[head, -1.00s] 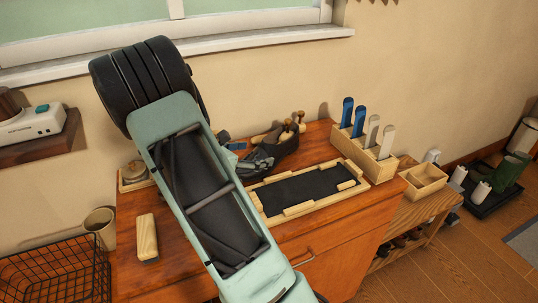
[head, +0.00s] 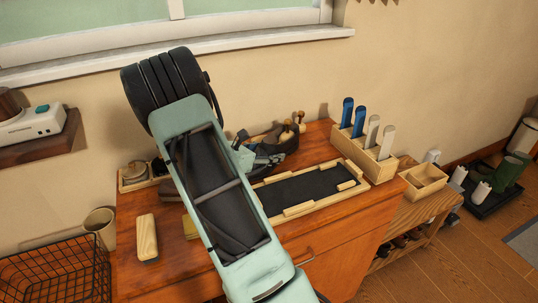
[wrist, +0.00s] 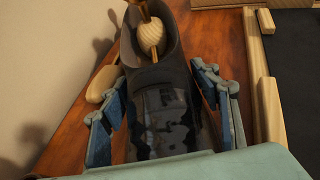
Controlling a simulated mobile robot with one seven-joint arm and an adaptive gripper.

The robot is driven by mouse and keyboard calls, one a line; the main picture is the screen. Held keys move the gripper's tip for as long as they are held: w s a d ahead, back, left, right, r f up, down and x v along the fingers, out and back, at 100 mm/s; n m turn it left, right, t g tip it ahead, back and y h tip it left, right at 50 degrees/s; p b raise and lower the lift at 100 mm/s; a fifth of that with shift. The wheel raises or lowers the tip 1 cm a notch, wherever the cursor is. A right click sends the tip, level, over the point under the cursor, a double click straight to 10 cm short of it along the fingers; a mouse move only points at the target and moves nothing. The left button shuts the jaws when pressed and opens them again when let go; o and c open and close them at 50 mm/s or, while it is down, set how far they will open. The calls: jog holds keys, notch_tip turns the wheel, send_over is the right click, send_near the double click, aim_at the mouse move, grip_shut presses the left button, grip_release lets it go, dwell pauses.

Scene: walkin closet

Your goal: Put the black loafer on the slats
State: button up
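The dark loafer (wrist: 160,85) lies on the wooden cabinet top, with a pale wooden shoe tree (wrist: 151,38) in its opening. In the head view the dark shoe shape (head: 286,143) is partly hidden by my gripper (head: 258,158). In the wrist view my gripper (wrist: 165,110) is open, with one finger on each side of the loafer's front part. Whether the fingers touch it I cannot tell. A low wooden rack (head: 408,218) stands right of the cabinet, with shoes on its lower level; its slats are hard to make out.
A wood-framed tray with a black mat (head: 300,188) lies right of the loafer. Behind it a wooden holder (head: 369,158) carries upright blue and pale pieces. A brush (head: 147,238) lies at left. An open wooden box (head: 425,181) sits on the rack.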

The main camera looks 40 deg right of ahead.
jog(key=c, duration=1.1)
jog(key=shift+r, duration=0.2)
